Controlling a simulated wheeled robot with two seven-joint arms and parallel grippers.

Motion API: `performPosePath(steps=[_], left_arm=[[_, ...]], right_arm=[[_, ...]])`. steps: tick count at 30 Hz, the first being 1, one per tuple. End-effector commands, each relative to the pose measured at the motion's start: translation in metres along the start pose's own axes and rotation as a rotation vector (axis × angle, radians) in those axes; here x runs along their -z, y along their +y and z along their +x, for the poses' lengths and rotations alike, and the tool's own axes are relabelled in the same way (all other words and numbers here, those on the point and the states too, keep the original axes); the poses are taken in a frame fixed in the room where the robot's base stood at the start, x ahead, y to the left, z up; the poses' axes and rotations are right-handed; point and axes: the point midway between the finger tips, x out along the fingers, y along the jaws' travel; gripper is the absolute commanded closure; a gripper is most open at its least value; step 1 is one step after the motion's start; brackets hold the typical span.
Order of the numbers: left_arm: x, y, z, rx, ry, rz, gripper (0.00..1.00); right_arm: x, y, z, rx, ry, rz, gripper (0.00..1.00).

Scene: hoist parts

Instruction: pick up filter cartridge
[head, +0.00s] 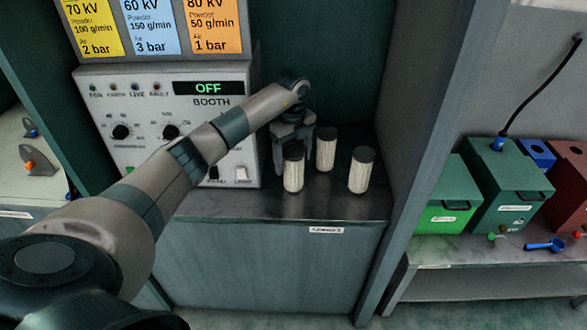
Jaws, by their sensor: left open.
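Three filter cartridges stand upright on the grey counter (355,207), each a pale ribbed cylinder with a dark top. One is the front-left cartridge (293,173), one the rear-middle cartridge (326,150) and one the right cartridge (361,172). My left gripper (294,158) points down over the counter, at the front-left cartridge in the picture. It is open. The front-left cartridge partly covers its fingers, and I cannot tell whether they touch any cartridge. My right gripper is not in view.
A control box (225,135) with knobs and an "OFF" display stands left of the cartridges. A partition post (425,150) bounds the bay on the right. Beyond it, green bins (510,187), a red bin (567,195) and a blue scoop (545,245) are on another shelf.

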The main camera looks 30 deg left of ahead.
Motion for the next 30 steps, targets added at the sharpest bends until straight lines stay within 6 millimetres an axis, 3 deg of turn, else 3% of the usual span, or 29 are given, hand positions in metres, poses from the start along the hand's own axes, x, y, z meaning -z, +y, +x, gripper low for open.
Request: performPosePath(steps=[3,9,23,25,30], left_arm=[[0.002,0.000,0.012,-0.003,0.003,0.000,0.26],[0.001,-0.001,0.031,0.000,0.001,0.000,0.26],[0.001,-0.001,0.033,0.001,0.000,0.000,0.26],[0.001,-0.001,0.033,0.001,0.000,0.000,0.36],[0.001,-0.001,0.033,0.001,0.000,0.000,0.76]], right_arm=[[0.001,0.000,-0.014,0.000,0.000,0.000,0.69],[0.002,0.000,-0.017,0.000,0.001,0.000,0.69],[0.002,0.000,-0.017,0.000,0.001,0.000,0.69],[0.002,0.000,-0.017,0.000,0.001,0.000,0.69],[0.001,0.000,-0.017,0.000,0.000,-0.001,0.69]])
